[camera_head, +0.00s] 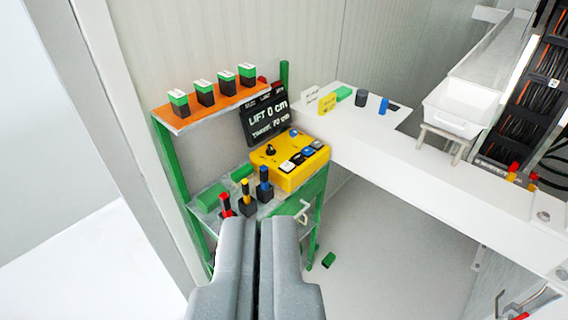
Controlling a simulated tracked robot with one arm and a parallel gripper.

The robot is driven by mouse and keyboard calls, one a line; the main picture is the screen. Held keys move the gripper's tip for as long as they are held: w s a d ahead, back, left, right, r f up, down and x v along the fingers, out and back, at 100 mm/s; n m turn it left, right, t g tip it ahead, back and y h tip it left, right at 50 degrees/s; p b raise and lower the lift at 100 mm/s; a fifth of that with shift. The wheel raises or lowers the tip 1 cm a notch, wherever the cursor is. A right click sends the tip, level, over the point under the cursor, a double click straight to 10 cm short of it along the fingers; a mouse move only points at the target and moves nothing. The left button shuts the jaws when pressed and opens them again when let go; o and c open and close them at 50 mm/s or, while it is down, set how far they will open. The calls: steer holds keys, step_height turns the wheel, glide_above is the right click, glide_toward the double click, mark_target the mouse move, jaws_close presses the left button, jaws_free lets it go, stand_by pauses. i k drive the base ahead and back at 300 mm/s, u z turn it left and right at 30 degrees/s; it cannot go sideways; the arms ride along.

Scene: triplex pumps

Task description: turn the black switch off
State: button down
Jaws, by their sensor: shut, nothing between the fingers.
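The black switch (270,150) sticks up from the left part of the top of a yellow control box (287,176). The box stands on a green-framed stand, with a blue button (308,151) and several dark and white rocker-like parts beside the switch. My gripper (262,222) is shut and empty at the bottom centre. Its grey fingers point toward the stand, and in the picture their tips are below the box, apart from the switch. Which way the switch is set is too small to tell.
A black display (266,117) reads "LIFT 0 cm". An orange shelf (220,107) holds several green-black blocks. A white beam (440,170) runs right.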

mark_target(271, 151)
steer(key=z, duration=0.6)
steer(key=i, duration=1.6)
steer(key=u, duration=0.35)
